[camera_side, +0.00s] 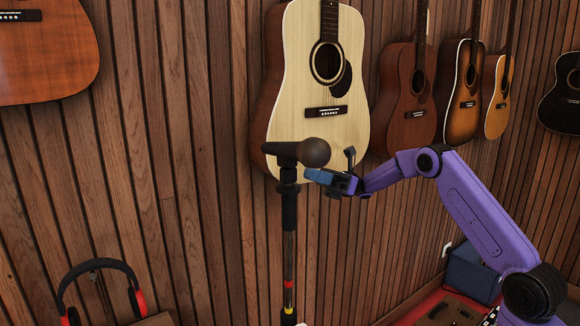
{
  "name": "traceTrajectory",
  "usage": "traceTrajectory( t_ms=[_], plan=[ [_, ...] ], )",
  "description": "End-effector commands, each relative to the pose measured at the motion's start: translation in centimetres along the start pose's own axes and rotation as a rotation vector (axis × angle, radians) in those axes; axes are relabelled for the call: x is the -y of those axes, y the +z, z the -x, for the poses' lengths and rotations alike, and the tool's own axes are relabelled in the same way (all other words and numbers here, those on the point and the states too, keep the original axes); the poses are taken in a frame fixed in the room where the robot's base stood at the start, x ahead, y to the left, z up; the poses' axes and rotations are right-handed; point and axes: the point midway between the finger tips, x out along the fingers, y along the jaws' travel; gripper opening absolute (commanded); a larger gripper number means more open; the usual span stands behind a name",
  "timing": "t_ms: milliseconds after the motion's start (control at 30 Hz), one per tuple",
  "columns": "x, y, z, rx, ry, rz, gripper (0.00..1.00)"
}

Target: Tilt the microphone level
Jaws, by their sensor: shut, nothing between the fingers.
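A dark microphone (283,151) with a round brownish head (313,152) sits on top of a stand in the middle of the side view. It lies close to horizontal, with its head to the right. The upright stand (289,240) has a black grip at the top and red and yellow bands lower down. My gripper (312,174), with blue finger parts at the end of my purple arm, is shut and empty. Its tip is just below the microphone head; I cannot tell whether they touch.
Several guitars hang on the slatted wood wall (180,200) behind, a pale one (295,90) right behind the microphone. Red-and-black headphones (96,265) are at the lower left. A blue box (470,272) is at the lower right. Space left of the stand looks clear.

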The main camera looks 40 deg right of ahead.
Motion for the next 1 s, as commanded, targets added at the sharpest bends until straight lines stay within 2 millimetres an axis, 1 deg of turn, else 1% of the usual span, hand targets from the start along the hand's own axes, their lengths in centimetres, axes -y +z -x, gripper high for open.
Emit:
traceTrajectory(
  t_ms=[33, 100, 333, 500, 633, 767, 1000],
  plan=[
    [-0.3, -0.7, 0.0, 0.029, 0.001, -0.010, 0.00],
    [-0.7, -1.6, -0.2, 0.071, 0.000, -0.015, 0.00],
    [-2.0, -4.0, -0.6, 0.179, -0.018, -0.028, 0.00],
    [-2.6, -4.9, -0.8, 0.213, -0.030, -0.030, 0.00],
    [-2.7, -5.0, -1.2, 0.219, -0.031, -0.031, 0.00],
    [-2.7, -4.7, -2.7, 0.219, -0.028, -0.030, 0.00],
    [-2.6, -3.8, -6.8, 0.218, -0.027, -0.029, 0.00]
  ],
)
